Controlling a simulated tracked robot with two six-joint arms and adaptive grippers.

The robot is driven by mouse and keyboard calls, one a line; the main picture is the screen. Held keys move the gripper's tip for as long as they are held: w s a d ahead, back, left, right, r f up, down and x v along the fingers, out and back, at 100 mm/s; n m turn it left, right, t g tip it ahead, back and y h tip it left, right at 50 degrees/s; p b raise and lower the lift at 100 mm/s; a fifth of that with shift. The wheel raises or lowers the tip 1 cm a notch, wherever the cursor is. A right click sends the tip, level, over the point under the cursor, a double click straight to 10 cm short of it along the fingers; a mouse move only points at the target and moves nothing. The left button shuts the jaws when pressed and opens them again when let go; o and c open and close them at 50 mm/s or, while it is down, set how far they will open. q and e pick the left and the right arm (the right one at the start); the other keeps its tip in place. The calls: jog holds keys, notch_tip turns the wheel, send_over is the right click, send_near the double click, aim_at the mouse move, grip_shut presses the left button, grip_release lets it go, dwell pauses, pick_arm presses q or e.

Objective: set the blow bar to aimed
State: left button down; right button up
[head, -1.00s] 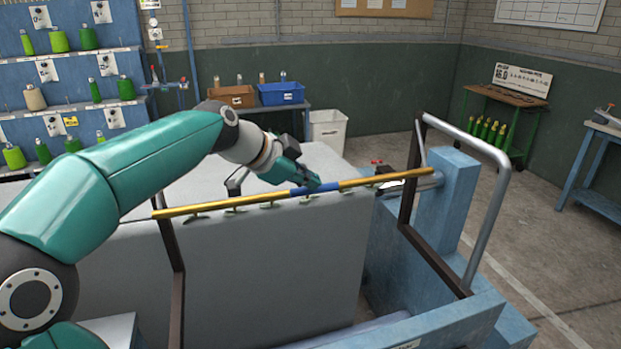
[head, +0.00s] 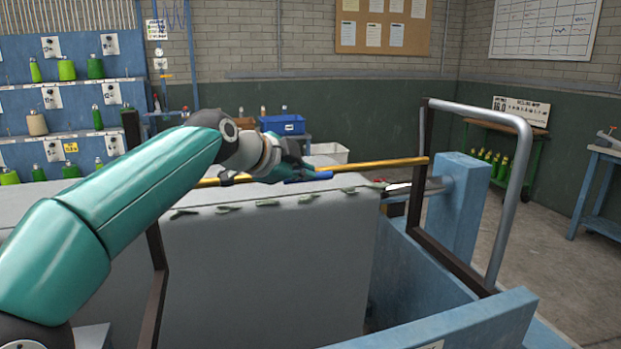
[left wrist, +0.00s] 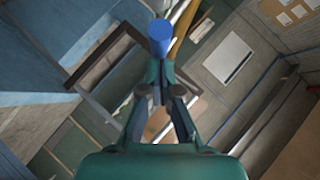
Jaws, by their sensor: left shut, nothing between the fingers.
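The blow bar (head: 375,163) is a long yellow bar with a blue middle section (head: 308,177), spanning above the top of a big grey block (head: 270,255) in the head view. Its left part is mostly hidden behind my left arm. My left gripper (head: 300,170) is shut and empty, with its tips at the blue section. In the left wrist view the blue section (left wrist: 161,32) shows just beyond the shut fingers (left wrist: 160,78), and whether they touch cannot be told. My right gripper is out of view.
Small green pieces (head: 267,202) line the grey block's front top edge. Dark frame posts (head: 415,200) and a grey tubular rail (head: 515,180) stand around the bar. A blue post (head: 462,205) is at the right. Shelves with bottles (head: 65,100) are at the back left.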

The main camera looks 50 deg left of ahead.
pick_arm(q)
jog(key=b, duration=0.1)
jog(key=a+f+m+t+y+b, duration=0.1)
jog(key=b, duration=0.1)
jog(key=shift+w+a+f, duration=0.2)
jog(key=shift+w+a, duration=0.05)
jog(key=shift+w, duration=0.1)
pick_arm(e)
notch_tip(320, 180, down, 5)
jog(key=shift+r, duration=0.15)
pick_arm(q)
jog(key=shift+r, duration=0.1)
